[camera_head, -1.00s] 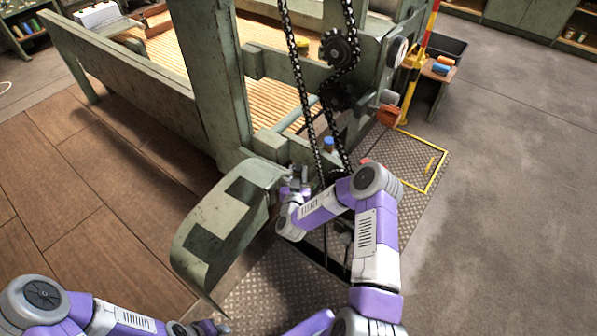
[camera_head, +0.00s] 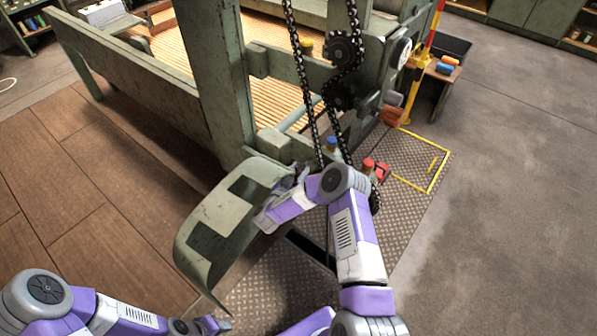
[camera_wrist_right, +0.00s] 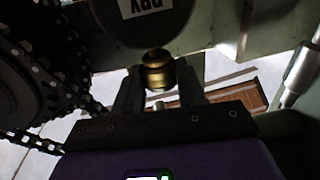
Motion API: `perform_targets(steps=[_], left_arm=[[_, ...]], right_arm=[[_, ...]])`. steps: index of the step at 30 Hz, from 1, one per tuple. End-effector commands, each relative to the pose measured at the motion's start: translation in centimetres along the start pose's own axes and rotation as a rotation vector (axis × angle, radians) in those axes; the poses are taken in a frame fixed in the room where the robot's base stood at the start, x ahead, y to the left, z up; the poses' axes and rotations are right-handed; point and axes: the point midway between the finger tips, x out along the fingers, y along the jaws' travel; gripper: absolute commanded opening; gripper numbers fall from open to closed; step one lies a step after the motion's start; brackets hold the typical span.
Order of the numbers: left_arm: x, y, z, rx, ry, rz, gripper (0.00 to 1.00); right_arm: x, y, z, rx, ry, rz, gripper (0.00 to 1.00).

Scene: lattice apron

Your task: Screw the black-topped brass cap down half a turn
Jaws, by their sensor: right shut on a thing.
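A brass cap (camera_wrist_right: 157,75) with a dark top shows between the two fingers of my right gripper (camera_wrist_right: 160,84) in the right wrist view. The fingers are shut on its sides. In the head view my right gripper (camera_head: 289,177) is at the upper edge of the curved green apron panel (camera_head: 214,218), largely hidden by its own wrist, and the cap does not show there. My left gripper (camera_head: 207,325) is low at the bottom edge, apart from the machine, and its fingers are too unclear to judge.
A blue-topped cap (camera_head: 331,143), a red-topped cap (camera_head: 368,164) and a yellow-topped cap (camera_head: 306,46) stand around the machine. A black chain (camera_head: 304,88) hangs near my right arm. In the wrist view, a chain wheel (camera_wrist_right: 35,75) is close at left and a labelled plate (camera_wrist_right: 150,22) lies beyond the cap.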

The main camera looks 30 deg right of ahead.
Motion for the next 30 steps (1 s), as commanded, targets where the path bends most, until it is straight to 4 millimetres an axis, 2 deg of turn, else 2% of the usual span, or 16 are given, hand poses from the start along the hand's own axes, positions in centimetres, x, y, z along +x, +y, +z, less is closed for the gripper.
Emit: perform_targets(steps=[5, 6, 10, 20, 23, 30], left_arm=[[0.0, 0.0, 0.0, 0.0, 0.0, 0.0, 0.43], [0.0, 0.0, 0.0, 0.0, 0.0, 0.0, 0.43], [0.0, 0.0, 0.0, 0.0, 0.0, 0.0, 0.43], [-0.1, 0.1, 0.0, 0.0, 0.0, 0.0, 0.43], [-0.5, 0.2, 0.0, 0.0, 0.0, 0.0, 0.43], [-1.8, 0.7, 0.1, 0.0, 0.0, 0.0, 0.43]], right_arm=[[0.0, 0.0, 0.1, 0.0, -0.004, 0.0, 0.09], [0.0, 0.0, 0.1, -0.001, -0.004, 0.0, 0.46], [0.0, 0.0, 0.1, 0.0, -0.003, -0.001, 0.65], [-0.3, 0.0, 0.0, 0.0, -0.002, -0.002, 0.65], [-1.5, -0.1, -0.1, -0.001, -0.004, -0.006, 0.65], [-5.8, -0.2, -0.2, -0.002, -0.002, -0.008, 0.65]])
